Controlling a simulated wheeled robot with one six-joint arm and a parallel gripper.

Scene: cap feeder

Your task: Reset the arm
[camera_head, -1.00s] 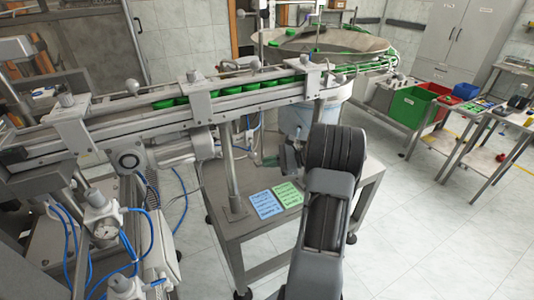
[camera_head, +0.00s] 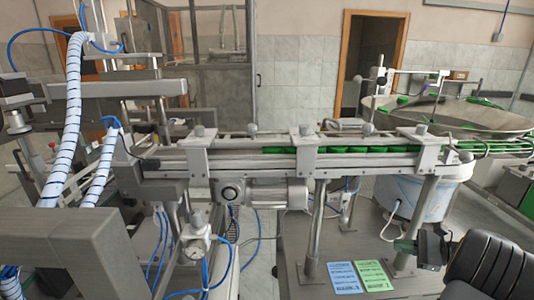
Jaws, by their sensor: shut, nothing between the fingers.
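My arm shows at the lower right as a dark ribbed link (camera_head: 492,268). My gripper (camera_head: 404,245), a dark body with green at its tip, points left beside a steel leg of the conveyor stand. It is shut and holds nothing. It is above the steel table, to the right of the printed cards. The arm's other links are outside the view.
A conveyor rail (camera_head: 340,160) with several green caps crosses above the gripper. A large feeder bowl (camera_head: 455,117) stands at the right. A blue card (camera_head: 345,277) and a green card (camera_head: 374,276) lie on the table. A pressure gauge (camera_head: 195,249) and blue hoses are at left.

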